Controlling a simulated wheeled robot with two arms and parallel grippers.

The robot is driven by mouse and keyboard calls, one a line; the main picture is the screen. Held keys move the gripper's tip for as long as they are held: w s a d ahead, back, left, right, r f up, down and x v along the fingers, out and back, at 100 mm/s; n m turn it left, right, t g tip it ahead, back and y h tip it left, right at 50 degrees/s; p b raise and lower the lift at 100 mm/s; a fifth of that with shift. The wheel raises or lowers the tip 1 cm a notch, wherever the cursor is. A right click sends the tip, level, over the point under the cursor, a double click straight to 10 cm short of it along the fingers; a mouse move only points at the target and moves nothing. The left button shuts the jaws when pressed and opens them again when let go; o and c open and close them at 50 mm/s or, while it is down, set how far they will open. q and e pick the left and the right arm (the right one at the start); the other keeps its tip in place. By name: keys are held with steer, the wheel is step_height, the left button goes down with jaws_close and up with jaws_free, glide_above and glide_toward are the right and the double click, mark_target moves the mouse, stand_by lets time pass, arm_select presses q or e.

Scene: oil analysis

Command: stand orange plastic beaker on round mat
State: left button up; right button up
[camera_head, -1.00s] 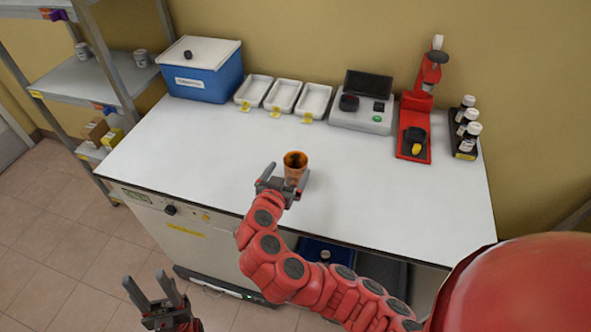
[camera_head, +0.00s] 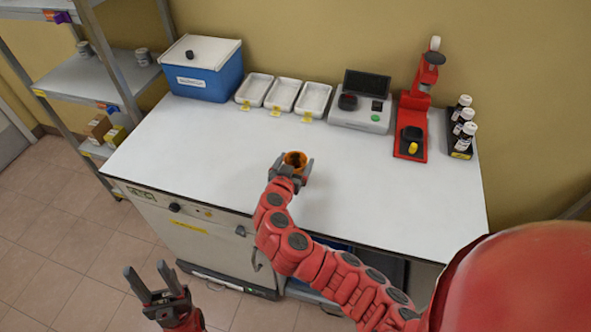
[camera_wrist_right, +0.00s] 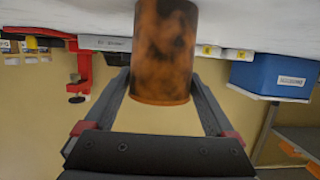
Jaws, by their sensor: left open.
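The orange plastic beaker (camera_head: 295,159) stands upright near the middle of the white worktop, with its open top facing up and dark marks on its wall. In the right wrist view the beaker (camera_wrist_right: 165,50) is between the two fingers, with the worktop at the top of that picture. My right gripper (camera_head: 293,168) reaches around the beaker from the front and hides its lower part. Whether the fingers press on it is not clear. My left gripper (camera_head: 150,275) is open and empty, low in front of the bench. I see no round mat.
A blue box (camera_head: 205,75), white trays (camera_head: 283,95), a grey device (camera_head: 362,105), a red stand (camera_head: 411,120) and a rack of bottles (camera_head: 462,130) line the back of the worktop (camera_head: 200,150). A shelf (camera_head: 85,70) stands at left. The worktop around the beaker is clear.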

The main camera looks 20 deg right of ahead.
steer(key=c, duration=1)
steer(key=shift+r, duration=0.15)
